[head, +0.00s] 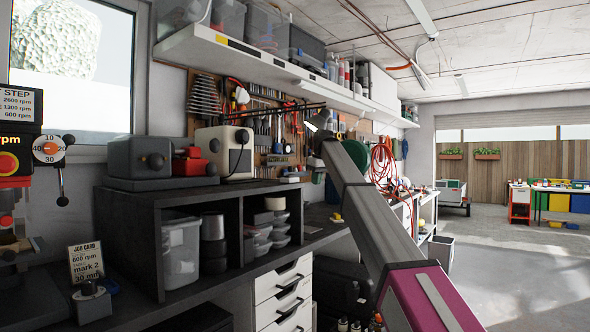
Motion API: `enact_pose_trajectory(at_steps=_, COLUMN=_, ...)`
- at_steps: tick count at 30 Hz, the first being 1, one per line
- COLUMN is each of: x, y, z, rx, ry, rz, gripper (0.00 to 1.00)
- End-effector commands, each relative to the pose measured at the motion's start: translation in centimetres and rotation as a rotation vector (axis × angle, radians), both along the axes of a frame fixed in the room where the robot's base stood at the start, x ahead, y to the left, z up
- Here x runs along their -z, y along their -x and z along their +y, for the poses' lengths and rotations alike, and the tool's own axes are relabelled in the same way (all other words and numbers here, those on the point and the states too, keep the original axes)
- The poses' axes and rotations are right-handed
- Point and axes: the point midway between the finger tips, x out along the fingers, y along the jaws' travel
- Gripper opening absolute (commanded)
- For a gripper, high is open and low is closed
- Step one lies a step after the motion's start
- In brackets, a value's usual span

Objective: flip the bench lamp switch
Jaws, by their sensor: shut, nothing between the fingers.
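A thin dark double bar (268,112) stretches above the bench in front of the tool wall and looks like the bench lamp's arm. A small dark piece (320,119) with a pale lower edge sits at its right end; I cannot tell whether it is the lamp's head. The lamp switch cannot be made out. My arm rises from the lower right, and its far end is close to that dark piece. My gripper cannot be picked out, so its distance from the lamp does not show.
A cream box (210,152) with a black knob and a grey box (140,164) stand on the dark shelf unit (118,222). A job card (84,262) stands at the left. A long white shelf (235,52) overhangs the bench. Open floor (505,270) lies at the right.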

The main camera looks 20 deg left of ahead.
Motion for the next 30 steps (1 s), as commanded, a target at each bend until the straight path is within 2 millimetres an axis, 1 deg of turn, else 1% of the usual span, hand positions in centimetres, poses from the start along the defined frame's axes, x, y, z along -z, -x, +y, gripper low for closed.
enact_pose_trajectory(at_steps=1, x=-3.2, y=-0.3, z=1.4, rx=-0.026, ry=-0.004, rz=-0.011, gripper=0.0)
enact_pose_trajectory(at_steps=2, x=-4.6, y=-0.2, z=2.0, rx=-0.04, ry=-0.005, rz=-0.013, gripper=0.0)
enact_pose_trajectory(at_steps=3, x=-6.5, y=0.0, z=2.8, rx=-0.061, ry=-0.007, rz=-0.019, gripper=0.0)
enact_pose_trajectory(at_steps=5, x=-9.2, y=0.4, z=3.9, rx=-0.089, ry=-0.009, rz=-0.026, gripper=0.0)
enact_pose_trajectory(at_steps=6, x=-10.8, y=0.6, z=4.4, rx=-0.105, ry=-0.009, rz=-0.03, gripper=0.0)
enact_pose_trajectory(at_steps=9, x=-14.3, y=1.3, z=5.7, rx=-0.141, ry=-0.011, rz=-0.04, gripper=0.0)
enact_pose_trajectory(at_steps=12, x=-16.6, y=1.9, z=6.5, rx=-0.166, ry=-0.012, rz=-0.046, gripper=0.0)
enact_pose_trajectory(at_steps=15, x=-18.0, y=2.2, z=6.9, rx=-0.181, ry=-0.013, rz=-0.051, gripper=0.0)
enact_pose_trajectory(at_steps=18, x=-18.5, y=2.4, z=7.0, rx=-0.187, ry=-0.013, rz=-0.052, gripper=0.0)
enact_pose_trajectory(at_steps=26, x=-18.4, y=2.5, z=7.0, rx=-0.187, ry=-0.013, rz=-0.052, gripper=0.0)
enact_pose_trajectory(at_steps=30, x=-18.0, y=2.4, z=7.1, rx=-0.186, ry=-0.013, rz=-0.051, gripper=0.0)
